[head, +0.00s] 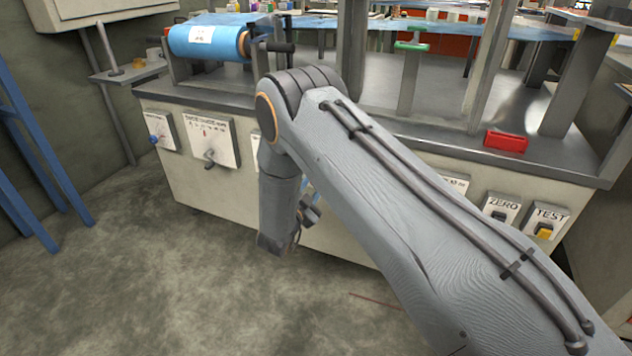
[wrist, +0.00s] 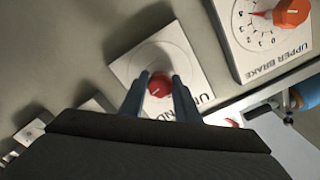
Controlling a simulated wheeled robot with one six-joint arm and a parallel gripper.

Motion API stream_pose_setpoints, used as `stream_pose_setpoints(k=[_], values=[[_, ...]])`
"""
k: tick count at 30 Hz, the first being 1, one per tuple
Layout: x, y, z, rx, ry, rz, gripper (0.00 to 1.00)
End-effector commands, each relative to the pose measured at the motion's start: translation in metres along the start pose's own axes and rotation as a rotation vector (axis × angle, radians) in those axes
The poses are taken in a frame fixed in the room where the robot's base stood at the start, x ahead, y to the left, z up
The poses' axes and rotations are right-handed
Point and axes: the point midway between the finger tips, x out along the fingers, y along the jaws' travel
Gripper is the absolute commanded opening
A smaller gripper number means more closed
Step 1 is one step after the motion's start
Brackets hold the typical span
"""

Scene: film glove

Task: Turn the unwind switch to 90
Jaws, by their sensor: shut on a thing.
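The unwind switch is a red knob (wrist: 159,87) with a white pointer line, on a pale square plate (wrist: 128,68) in the middle of the wrist view. The scale marks around the knob are too faint to read. In the head view my arm hides the switch and most of the gripper.
An orange upper brake knob (wrist: 291,13) on a numbered plate (wrist: 249,57) sits close by. In the head view the machine's front panel carries a crank plate (head: 222,135) and zero (head: 500,205) and test (head: 546,218) switches. A blue roll (head: 205,42) lies above.

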Motion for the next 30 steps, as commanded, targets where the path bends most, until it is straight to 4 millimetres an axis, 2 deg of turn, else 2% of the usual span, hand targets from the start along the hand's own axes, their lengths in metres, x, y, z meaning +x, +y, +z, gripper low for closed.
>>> stream_pose_setpoints(k=[12,29,30], values=[[-0.0001,0.0018,-0.0005,0.188,0.001,0.003,0.07],[-0.0001,0.0021,-0.0002,0.215,0.001,0.003,0.07],[-0.0001,0.0021,-0.0002,0.215,0.001,0.003,0.34]])
